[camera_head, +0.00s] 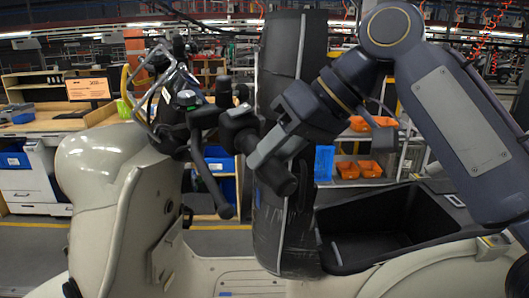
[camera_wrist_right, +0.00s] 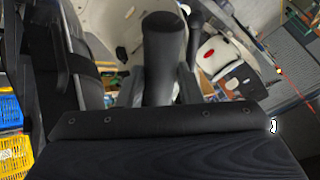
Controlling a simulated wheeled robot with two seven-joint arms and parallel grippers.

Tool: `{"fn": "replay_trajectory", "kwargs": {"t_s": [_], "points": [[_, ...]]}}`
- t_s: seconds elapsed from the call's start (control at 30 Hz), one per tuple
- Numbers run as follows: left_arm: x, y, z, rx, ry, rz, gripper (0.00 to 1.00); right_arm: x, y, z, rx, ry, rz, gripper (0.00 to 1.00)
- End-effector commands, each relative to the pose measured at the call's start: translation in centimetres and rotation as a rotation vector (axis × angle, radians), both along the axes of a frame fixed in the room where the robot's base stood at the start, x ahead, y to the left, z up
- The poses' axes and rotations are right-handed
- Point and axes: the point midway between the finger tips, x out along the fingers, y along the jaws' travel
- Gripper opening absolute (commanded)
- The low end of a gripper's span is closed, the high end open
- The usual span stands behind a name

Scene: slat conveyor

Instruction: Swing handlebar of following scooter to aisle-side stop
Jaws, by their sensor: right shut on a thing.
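A cream scooter (camera_head: 98,180) stands across the head view, its front at the left. Its dark handlebar (camera_head: 205,118) sits above the front shield, with a black lever (camera_head: 212,185) hanging down. My right gripper (camera_head: 262,150) is shut on the black handlebar grip (camera_head: 279,181), whose end sticks out past the fingers. In the right wrist view the grip (camera_wrist_right: 163,50) lies between the two fingers. My left gripper is not in view.
A tall dark padded piece (camera_head: 285,60), seemingly the raised seat, stands right behind my right gripper. An open black bin (camera_head: 375,240) lies in the scooter's rear body. Behind are a workbench with a monitor (camera_head: 90,90) and shelves with orange bins (camera_head: 369,168).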

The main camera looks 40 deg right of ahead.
Motion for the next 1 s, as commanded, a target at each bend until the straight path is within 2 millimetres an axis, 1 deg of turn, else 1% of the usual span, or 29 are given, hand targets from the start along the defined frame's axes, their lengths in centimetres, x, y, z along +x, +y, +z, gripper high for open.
{"fn": "replay_trajectory", "kwargs": {"t_s": [0.13,0.4,0.43,0.6,0.63,0.87,1.0], "points": [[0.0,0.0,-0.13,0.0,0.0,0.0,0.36,0.02,-0.66,-0.43,-0.009,-0.006,0.021,0.09],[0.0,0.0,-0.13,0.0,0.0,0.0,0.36,0.0,-0.76,-0.45,-0.01,-0.009,0.027,0.09],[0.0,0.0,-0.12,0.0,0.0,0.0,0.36,0.0,-0.75,-0.45,-0.01,-0.009,0.027,0.34],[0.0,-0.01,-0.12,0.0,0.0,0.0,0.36,-0.01,-0.75,-0.4,-0.009,-0.009,0.026,0.56],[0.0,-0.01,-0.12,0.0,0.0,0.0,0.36,-0.01,-0.76,-0.38,-0.009,-0.01,0.025,0.58],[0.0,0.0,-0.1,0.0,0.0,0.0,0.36,-0.01,-0.77,-0.32,-0.008,-0.011,0.025,0.58],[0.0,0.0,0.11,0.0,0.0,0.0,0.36,-0.42,-1.21,0.49,-0.006,-0.013,0.023,0.58]]}}
